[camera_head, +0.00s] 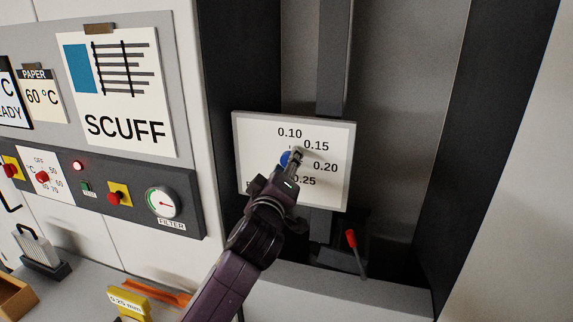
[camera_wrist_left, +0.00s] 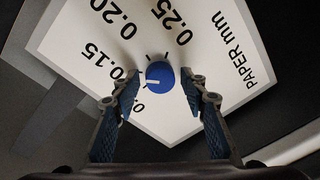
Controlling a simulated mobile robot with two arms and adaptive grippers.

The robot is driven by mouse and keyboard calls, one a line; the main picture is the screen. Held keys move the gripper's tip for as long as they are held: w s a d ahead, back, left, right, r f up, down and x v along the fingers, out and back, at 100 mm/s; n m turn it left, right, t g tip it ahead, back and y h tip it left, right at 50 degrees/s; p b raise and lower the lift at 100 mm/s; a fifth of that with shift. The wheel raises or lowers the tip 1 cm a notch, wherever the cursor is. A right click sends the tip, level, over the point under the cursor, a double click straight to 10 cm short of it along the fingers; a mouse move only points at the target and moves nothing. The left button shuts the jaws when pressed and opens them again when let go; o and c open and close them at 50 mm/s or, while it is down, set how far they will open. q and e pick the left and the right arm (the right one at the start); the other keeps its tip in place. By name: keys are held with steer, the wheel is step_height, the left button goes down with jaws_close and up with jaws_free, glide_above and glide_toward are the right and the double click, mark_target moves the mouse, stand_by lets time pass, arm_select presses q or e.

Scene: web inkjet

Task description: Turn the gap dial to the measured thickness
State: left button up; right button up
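The gap dial is a round blue knob (camera_wrist_left: 159,75) with a white pointer mark, on a white panel (camera_head: 335,188) marked 0.10, 0.15, 0.20, 0.25. In the left wrist view the panel (camera_wrist_left: 212,70) reads "PAPER mm". The pointer mark points left there, toward the partly hidden lowest number. My left gripper (camera_head: 297,160) is in front of the panel, partly hiding the knob (camera_head: 285,158). In the wrist view its fingers (camera_wrist_left: 158,88) are apart on either side of the knob, with visible gaps. A yellow gauge (camera_head: 130,303) with a label that seems to read "0.25 mm" lies at the bottom. My right gripper is not in view.
A control panel (camera_head: 185,205) with red knobs and a FILTER dial (camera_head: 161,202) is on the left. A red-tipped lever (camera_head: 351,240) stands below the dial panel. A SCUFF sign (camera_head: 125,100) hangs above. An orange bar (camera_head: 155,290) lies near the gauge.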

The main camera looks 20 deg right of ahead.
arm_select(q)
steer(key=c, duration=0.9)
steer(key=shift+m, duration=0.4)
steer(key=m+h, duration=0.1)
steer(key=m, duration=1.2)
steer(key=m+h, duration=0.1)
steer(key=m, duration=0.6)
steer(key=shift+w+a+f+h, duration=0.1)
steer(key=shift+a+f+h, duration=0.05)
steer(key=shift+h, duration=0.15)
steer(key=shift+m, duration=0.4)
